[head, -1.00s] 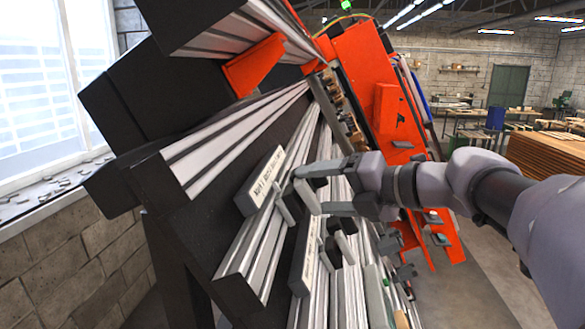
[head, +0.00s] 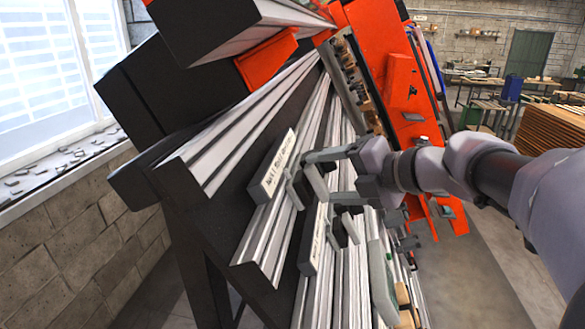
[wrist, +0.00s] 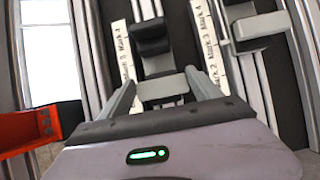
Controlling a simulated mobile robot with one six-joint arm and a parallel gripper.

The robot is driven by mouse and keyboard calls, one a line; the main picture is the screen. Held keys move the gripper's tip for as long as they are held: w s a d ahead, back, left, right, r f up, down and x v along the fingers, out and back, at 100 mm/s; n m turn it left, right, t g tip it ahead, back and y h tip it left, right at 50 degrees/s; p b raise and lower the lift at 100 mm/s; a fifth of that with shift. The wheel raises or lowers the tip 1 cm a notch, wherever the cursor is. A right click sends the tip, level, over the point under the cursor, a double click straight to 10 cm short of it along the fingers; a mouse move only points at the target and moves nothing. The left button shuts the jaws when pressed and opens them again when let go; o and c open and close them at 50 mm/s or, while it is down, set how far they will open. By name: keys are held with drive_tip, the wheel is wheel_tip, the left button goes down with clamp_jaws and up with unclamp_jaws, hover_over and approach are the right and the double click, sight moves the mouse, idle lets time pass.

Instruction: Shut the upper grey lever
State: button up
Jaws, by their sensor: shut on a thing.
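The upper grey lever (head: 318,182) sits on the sloped rail beside a white label strip (head: 273,165). My gripper (head: 322,178) has one finger on each side of its handle. In the wrist view, the lever's grey crossbar (wrist: 162,87) lies between the two fingers of my gripper (wrist: 162,92), which are shut on it. A dark block (wrist: 150,40) stands just beyond the crossbar. I cannot tell the lever's exact angle.
A second grey lever (head: 346,226) with its own label strip (head: 314,238) is close below; it also shows in the wrist view (wrist: 258,25). Orange panels (head: 405,95) stand behind. An orange bracket (wrist: 42,125) is left of my gripper in the wrist view.

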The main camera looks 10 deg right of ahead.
drive_tip(key=o, duration=1.1)
drive_tip(key=v, duration=1.7)
drive_tip(key=shift+s+d, duration=0.15)
